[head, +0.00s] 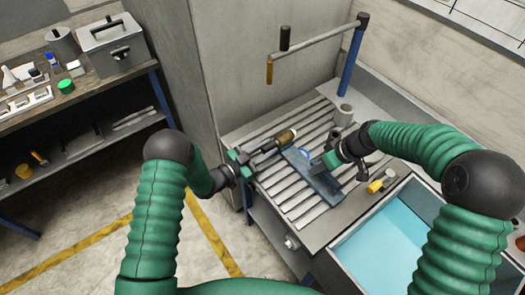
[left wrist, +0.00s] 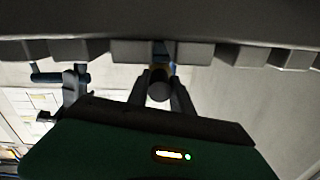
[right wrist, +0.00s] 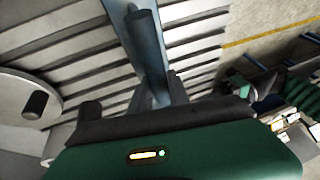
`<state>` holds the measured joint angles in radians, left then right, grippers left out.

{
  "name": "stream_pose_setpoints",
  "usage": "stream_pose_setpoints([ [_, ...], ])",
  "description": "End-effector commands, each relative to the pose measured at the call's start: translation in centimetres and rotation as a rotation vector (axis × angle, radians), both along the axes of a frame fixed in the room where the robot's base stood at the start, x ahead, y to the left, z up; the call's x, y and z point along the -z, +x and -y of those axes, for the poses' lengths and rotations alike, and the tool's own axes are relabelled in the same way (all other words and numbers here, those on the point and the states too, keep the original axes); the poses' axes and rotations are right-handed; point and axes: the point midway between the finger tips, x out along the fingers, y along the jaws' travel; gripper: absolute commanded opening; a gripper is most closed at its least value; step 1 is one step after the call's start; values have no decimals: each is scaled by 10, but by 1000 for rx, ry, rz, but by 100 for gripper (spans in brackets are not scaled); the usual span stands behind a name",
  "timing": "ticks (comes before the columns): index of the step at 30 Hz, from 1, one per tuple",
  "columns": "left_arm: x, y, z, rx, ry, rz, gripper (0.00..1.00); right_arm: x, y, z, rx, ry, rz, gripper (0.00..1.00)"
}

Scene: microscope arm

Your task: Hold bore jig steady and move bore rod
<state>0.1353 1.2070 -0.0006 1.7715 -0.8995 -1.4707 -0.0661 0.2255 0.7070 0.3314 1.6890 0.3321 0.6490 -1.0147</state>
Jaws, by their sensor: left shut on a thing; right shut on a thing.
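The bore jig looks to be the blue-grey channel-like piece (head: 318,184) lying slantwise over the slatted bench top; it also shows in the right wrist view (right wrist: 120,22). My right gripper (head: 326,163) is shut on it from the right. The bore rod looks to be the dark rod with a brass-coloured end (head: 286,137), up and left of the jig. My left gripper (head: 240,160) is shut at the rod's near left end. In the left wrist view a dark round end (left wrist: 160,88) shows between the fingers. The exact grip contacts are hidden.
The slatted bench (head: 240,135) carries a grey cup (head: 343,115) and a yellow-ended cylinder (head: 379,183). A crank-like bar on a blue post (head: 352,70) rises behind. A light-blue basin (head: 385,245) is at front right. A cluttered shelf (head: 100,85) stands left.

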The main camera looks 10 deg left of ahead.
Motion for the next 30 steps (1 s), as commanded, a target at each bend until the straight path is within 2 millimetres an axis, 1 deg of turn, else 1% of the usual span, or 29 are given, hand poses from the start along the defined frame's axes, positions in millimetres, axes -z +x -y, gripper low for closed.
stream_pose_setpoints([
  [3, -1, 1, -2, -6, 0, 3, 0, 0, -2, -1, -4, 0, -5, 0],
  [4, -1, 1, -2, -6, 0, 3, 30, 0, -2, -1, -4, 0, -5, 0],
  [8, -1, 1, -1, -4, 0, 2, 48, 0, -2, -1, -4, 0, -4, 0],
  [17, 0, 0, -1, -1, -1, -1, 49, 0, -1, -1, -2, 1, -3, 0],
  [20, 1, -6, -7, -1, 0, -2, 49, 0, -1, -1, -2, 1, -2, 0],
  [23, 1, -20, -22, -5, 0, -4, 49, 0, 0, -1, -1, 1, -2, 0],
  [30, 1, -65, -64, -5, 0, -3, 49, 0, 0, 0, 0, 1, -1, 0],
])
